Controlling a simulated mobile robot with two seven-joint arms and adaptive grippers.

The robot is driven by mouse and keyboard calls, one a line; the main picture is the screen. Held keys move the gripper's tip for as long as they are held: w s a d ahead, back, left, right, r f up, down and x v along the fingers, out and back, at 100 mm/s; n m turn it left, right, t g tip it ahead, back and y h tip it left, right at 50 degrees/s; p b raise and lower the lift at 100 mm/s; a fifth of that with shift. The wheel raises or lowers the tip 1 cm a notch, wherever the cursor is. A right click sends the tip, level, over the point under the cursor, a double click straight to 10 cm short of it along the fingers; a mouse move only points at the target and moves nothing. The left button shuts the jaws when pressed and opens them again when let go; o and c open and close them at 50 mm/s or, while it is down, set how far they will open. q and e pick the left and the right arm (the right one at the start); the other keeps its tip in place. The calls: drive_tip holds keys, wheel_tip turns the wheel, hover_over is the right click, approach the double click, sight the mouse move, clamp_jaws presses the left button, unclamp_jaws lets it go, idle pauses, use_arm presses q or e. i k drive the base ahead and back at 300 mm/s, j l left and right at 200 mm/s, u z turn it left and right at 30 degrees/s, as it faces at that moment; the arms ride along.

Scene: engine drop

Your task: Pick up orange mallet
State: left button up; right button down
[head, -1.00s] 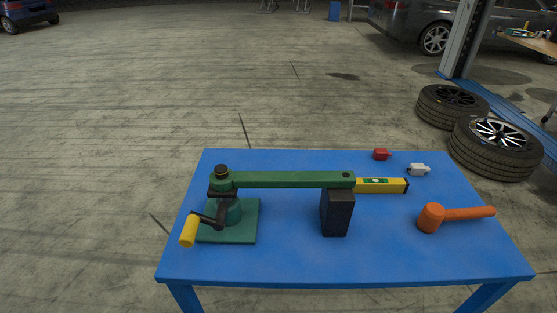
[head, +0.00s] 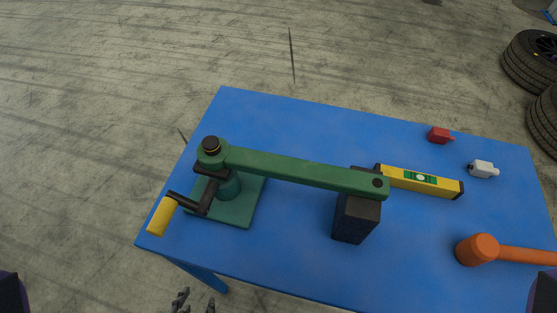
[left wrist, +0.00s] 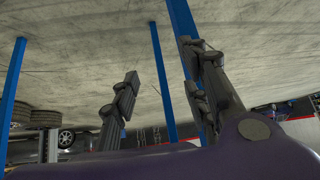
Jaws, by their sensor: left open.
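The orange mallet (head: 478,249) lies on the blue table (head: 290,272) at its right side. Its head points left and its handle runs right, out of the head view's edge. My left gripper (head: 194,300) shows at the bottom edge of the head view, in front of the table's near left leg and far from the mallet. In the left wrist view the left gripper's fingers (left wrist: 160,85) are spread apart with nothing between them. The mallet does not show in that view. My right gripper is not in view.
A green crane arm (head: 300,172) with a yellow handle (head: 162,216) stands on the table's left half, reaching over a black block (head: 355,218). A yellow level (head: 425,182), a red piece (head: 439,135) and a white piece (head: 482,169) lie behind the mallet. Tires (head: 530,60) stand beyond the table.

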sight(479, 249)
drive_tip(key=l+z, duration=0.1)
drive_tip(key=z, duration=0.25)
drive_tip(key=k+l+z, duration=0.1)
drive_tip(key=z, duration=0.2)
